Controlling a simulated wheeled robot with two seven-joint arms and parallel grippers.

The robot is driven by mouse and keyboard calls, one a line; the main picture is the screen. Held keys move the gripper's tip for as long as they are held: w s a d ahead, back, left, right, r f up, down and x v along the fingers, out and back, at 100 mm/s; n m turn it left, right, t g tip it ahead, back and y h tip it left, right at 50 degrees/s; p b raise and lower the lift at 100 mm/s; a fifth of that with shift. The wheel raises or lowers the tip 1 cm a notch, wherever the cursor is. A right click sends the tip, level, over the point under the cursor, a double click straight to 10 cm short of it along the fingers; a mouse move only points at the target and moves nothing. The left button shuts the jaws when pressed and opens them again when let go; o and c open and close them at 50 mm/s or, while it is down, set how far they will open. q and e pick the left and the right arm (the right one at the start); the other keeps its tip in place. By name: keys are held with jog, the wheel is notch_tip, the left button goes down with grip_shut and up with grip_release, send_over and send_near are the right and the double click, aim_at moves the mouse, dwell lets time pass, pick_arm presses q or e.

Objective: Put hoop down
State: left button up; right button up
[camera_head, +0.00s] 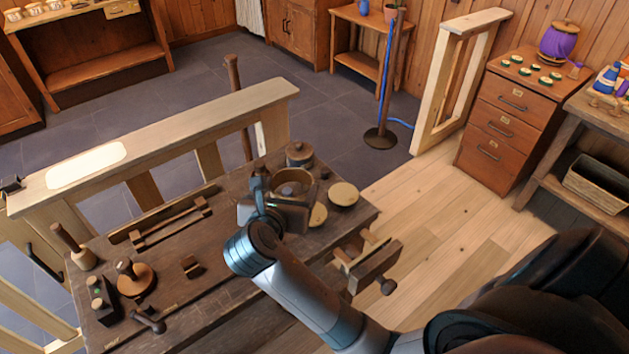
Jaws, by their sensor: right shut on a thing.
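The hoop (309,182) is a tan wooden ring near the far right part of the dark workbench (225,265). My right gripper (268,196) reaches over the bench from the lower right and is shut on the hoop. The gripper body and wrist hide the near left part of the ring and the fingertips. I cannot tell whether the hoop touches the bench top. My left gripper is not in view.
A dark lidded pot (299,154) stands just behind the hoop. Two pale round discs, one at the right (343,194) and one nearer the gripper (317,215), lie beside it. A vise (368,265) juts from the bench's right end. Several wooden tools lie on the left half.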

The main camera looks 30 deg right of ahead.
jog(key=s+a+r+n+t+y, duration=0.2)
jog(key=s+a+r, duration=0.2)
jog(key=s+a, duration=0.1)
jog(key=shift+a+n+y, duration=0.3)
jog(key=shift+a+n, duration=0.1)
jog(key=shift+a, duration=0.1)
jog(key=shift+w+a+r+t, duration=0.1)
jog(key=shift+t, duration=0.2)
